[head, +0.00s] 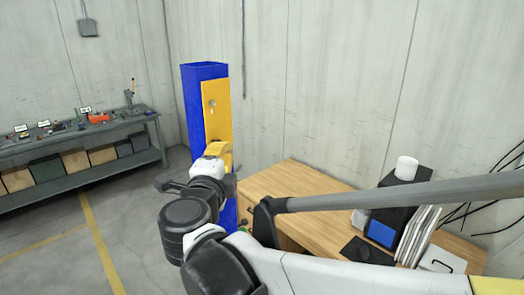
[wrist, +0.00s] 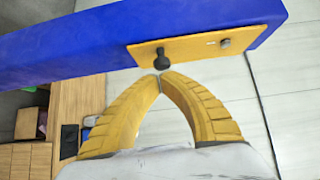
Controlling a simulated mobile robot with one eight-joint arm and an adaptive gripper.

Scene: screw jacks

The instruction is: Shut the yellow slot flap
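The yellow flap (head: 217,108) is a tall flat plate on the front of a blue post (head: 195,110). In the wrist view the yellow flap (wrist: 200,46) lies along the blue post (wrist: 80,40), with one long edge reaching past the post's edge. It carries a black knob (wrist: 160,55) and a small silver round part (wrist: 225,43). My gripper (wrist: 160,73) has yellow fingers whose tips meet, just below the black knob; I cannot tell whether they touch it. In the head view my gripper (head: 220,150) is in front of the flap's lower part and hides it.
A wooden desk (head: 300,185) with a black box, white cup (head: 406,167) and papers stands right of the post. A grey workbench (head: 80,135) with tools stands at the left wall. The floor (head: 60,215) between is clear, with yellow lines.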

